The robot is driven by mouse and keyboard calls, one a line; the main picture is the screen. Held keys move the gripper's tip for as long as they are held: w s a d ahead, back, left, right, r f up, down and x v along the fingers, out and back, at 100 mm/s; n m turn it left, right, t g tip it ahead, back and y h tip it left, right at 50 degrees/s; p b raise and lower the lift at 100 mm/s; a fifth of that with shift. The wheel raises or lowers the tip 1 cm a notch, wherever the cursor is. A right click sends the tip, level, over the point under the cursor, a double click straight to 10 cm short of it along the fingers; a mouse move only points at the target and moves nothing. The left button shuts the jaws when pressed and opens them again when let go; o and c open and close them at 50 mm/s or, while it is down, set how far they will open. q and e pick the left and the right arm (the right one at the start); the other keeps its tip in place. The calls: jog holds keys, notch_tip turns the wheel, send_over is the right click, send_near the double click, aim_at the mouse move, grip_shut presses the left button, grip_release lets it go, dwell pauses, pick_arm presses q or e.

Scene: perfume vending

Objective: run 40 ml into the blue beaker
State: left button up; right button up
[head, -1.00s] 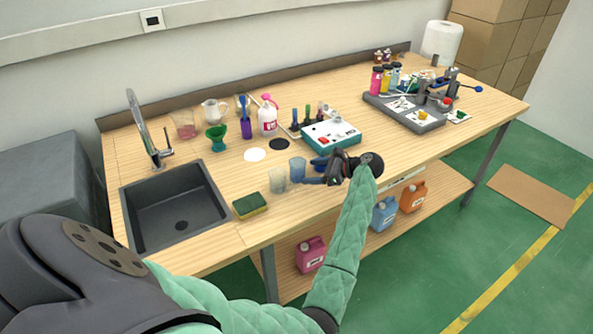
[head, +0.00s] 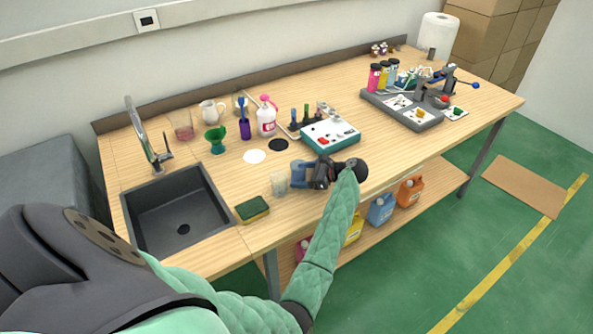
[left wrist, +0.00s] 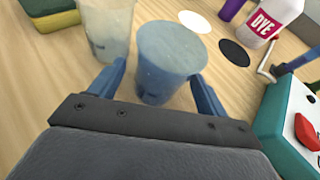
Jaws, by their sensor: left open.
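The blue beaker (left wrist: 168,62) stands upright between the two blue fingers of my left gripper (left wrist: 158,82) in the left wrist view. The fingers are open, one on each side of it; whether either touches is unclear. In the head view my left gripper (head: 303,174) is low over the table's front part and partly hides the blue beaker (head: 297,172). A clear beaker (head: 279,184) stands just left of it, also in the left wrist view (left wrist: 106,30). A teal and white device (head: 330,132) with a red part sits behind and to the right. My right gripper is not in view.
A sponge (head: 252,209) and a sink (head: 178,214) lie to the left. A white disc (head: 255,156) and a black disc (head: 278,145) lie behind the beakers. A dye bottle (head: 266,117) stands farther back. A grey tray (head: 402,111) is at right. The table's front edge is close.

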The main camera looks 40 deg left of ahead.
pick_arm(q)
jog(key=shift+d, duration=0.1)
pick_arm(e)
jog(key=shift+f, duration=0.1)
pick_arm(q)
jog(key=c, duration=1)
jog(key=shift+c, duration=0.2)
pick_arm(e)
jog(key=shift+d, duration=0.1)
pick_arm(q)
jog(key=shift+r, duration=0.1)
